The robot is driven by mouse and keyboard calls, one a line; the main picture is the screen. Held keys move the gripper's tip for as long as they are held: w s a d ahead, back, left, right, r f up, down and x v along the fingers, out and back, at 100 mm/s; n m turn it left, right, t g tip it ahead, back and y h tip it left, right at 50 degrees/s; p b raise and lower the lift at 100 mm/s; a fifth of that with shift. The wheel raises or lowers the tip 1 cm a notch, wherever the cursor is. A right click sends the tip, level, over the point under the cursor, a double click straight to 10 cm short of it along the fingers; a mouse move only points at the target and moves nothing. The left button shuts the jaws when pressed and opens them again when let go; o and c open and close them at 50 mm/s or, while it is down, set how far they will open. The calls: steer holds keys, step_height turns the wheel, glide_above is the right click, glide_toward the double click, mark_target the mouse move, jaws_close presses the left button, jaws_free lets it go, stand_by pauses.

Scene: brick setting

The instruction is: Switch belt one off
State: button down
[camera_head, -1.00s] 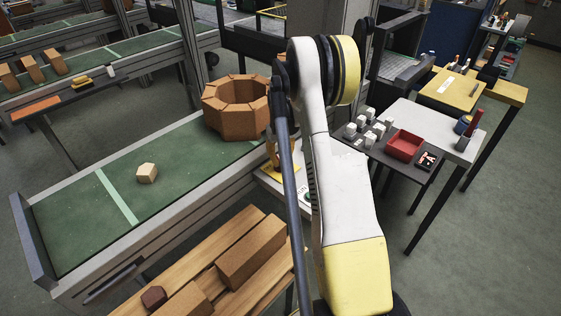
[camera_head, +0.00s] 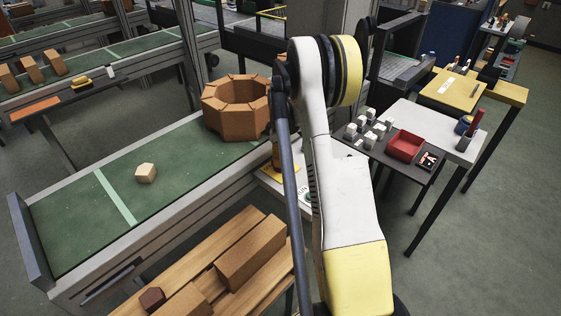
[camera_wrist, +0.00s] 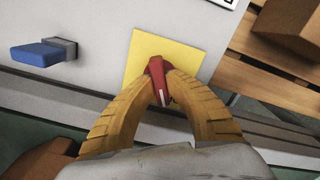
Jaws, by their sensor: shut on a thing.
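A red switch handle (camera_wrist: 157,74) sits on a yellow plate (camera_wrist: 146,47) on a pale grey panel in the wrist view. My gripper (camera_wrist: 160,84) is shut on the red handle, with its two yellow ribbed fingers meeting around it. A short white mark shows on the handle. In the head view the handle is hidden behind my arm, and only part of my gripper shows beside the belt frame. A green conveyor belt (camera_head: 70,220) carries an octagonal ring of orange bricks (camera_head: 232,110) and one small pale block (camera_head: 146,173). I cannot tell which belt the switch serves.
A blue handle (camera_wrist: 38,53) sticks out of the panel left of the red one. Wooden planks with large bricks (camera_head: 250,252) lie below the belt. A side table holds a red tray (camera_head: 405,146) and white blocks.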

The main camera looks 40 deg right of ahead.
steer(key=shift+n, duration=1.6)
steer(key=c, duration=1.4)
jaws_free()
steer(key=shift+r, duration=0.1)
step_height(320, 180, up, 12)
steer(key=shift+f, duration=0.1)
